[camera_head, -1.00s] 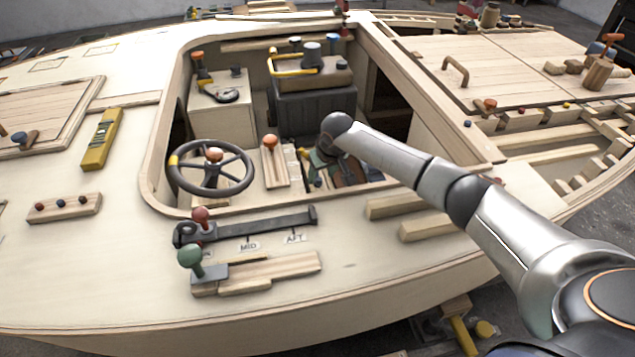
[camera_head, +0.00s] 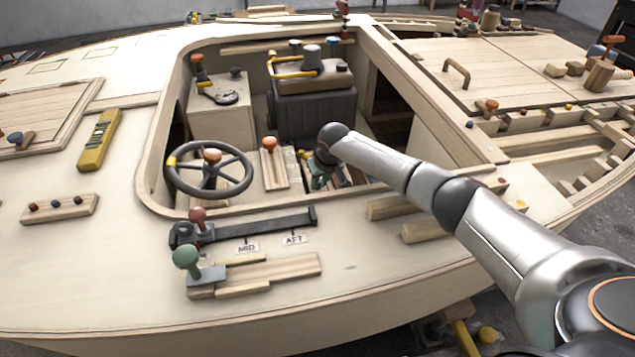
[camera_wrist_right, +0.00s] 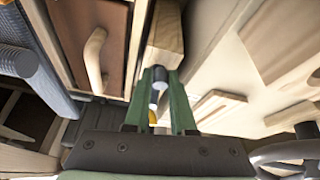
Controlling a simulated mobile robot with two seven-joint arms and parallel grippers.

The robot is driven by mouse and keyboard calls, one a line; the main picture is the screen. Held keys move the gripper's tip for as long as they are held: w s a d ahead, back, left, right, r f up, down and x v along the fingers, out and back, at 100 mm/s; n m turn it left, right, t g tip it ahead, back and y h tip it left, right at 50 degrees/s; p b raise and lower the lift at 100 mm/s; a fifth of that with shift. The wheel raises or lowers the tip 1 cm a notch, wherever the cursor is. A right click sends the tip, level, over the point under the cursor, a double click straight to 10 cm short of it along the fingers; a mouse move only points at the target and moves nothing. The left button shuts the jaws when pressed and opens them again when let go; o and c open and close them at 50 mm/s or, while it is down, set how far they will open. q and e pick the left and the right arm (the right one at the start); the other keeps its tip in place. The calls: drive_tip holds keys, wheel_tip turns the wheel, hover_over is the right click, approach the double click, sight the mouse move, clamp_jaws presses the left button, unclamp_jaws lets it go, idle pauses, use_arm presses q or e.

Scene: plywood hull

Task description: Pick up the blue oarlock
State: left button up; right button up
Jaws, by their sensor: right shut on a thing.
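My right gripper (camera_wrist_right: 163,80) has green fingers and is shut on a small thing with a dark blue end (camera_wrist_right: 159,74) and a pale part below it. It seems to be the blue oarlock, but the fingers hide most of it. In the head view the right gripper (camera_head: 320,178) is low in the cockpit opening, right of the steering wheel, mostly hidden behind my arm's round joint. My left gripper is in neither view.
The cockpit rim (camera_head: 150,180) surrounds the gripper. The steering wheel (camera_head: 208,170), an orange-knobbed lever (camera_head: 269,160) and a dark box (camera_head: 315,105) stand nearby. A green-knobbed lever (camera_head: 187,258) stands on the front deck. Wooden blocks (camera_head: 428,231) lie under my arm.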

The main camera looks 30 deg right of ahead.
clamp_jaws()
wheel_tip(320, 180, up, 9)
drive_tip(key=p, duration=0.2)
drive_tip(key=shift+p, duration=0.3)
drive_tip(key=shift+r, duration=0.5)
